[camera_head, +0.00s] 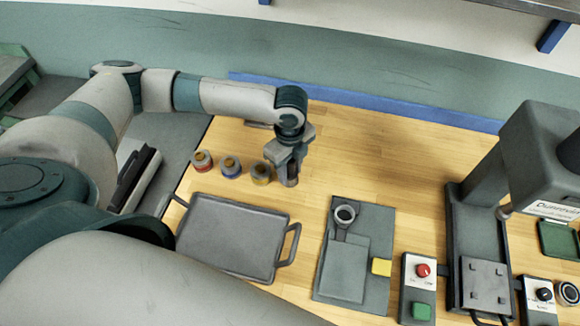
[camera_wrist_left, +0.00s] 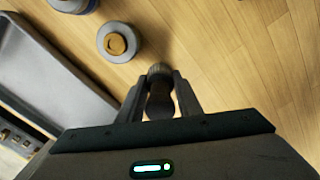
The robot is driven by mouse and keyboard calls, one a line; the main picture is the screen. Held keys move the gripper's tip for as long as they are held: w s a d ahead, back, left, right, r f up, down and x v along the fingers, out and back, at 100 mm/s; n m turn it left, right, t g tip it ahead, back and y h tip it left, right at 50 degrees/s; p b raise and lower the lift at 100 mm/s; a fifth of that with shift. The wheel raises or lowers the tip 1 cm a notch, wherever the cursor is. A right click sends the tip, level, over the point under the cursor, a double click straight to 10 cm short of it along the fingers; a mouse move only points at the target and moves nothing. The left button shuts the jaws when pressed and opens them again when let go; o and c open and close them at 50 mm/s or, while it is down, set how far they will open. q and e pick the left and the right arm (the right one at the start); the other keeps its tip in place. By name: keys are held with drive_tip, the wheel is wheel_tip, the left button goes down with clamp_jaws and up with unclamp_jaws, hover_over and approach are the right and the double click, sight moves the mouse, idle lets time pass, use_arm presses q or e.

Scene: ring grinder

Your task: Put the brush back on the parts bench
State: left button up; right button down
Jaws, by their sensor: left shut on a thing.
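My left gripper (camera_head: 288,160) is at the end of the arm reaching over the wooden bench (camera_head: 380,150). It is shut on the brush (camera_wrist_left: 160,98), which shows between the two fingers in the wrist view as a dark, rounded body with a paler round end. In the head view the brush (camera_head: 291,180) shows only as a small grey piece below the fingers. It is over bare wood just right of the yellow-topped jar; I cannot tell whether it touches the bench. The gripper covers much of the brush. My right gripper is not in view.
Red, blue and yellow-topped (camera_head: 261,173) jars stand in a row left of the gripper. A grey handled tray (camera_head: 235,240) lies in front. A grey plate with a ring (camera_head: 345,214) and the grinder (camera_head: 540,150) are to the right. Bare wood lies behind and right of the gripper.

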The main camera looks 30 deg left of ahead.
use_arm(q)
drive_tip(key=shift+f, duration=0.1)
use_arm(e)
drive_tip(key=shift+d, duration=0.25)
use_arm(q)
drive_tip(key=shift+f, duration=0.15)
drive_tip(key=o, duration=1.1)
drive_tip(key=shift+c, duration=0.2)
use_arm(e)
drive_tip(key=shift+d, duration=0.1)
use_arm(q)
wheel_tip(320, 180, up, 12)
drive_tip(key=b, duration=0.3)
drive_tip(key=shift+f, duration=0.25)
drive_tip(key=shift+r, duration=0.4)
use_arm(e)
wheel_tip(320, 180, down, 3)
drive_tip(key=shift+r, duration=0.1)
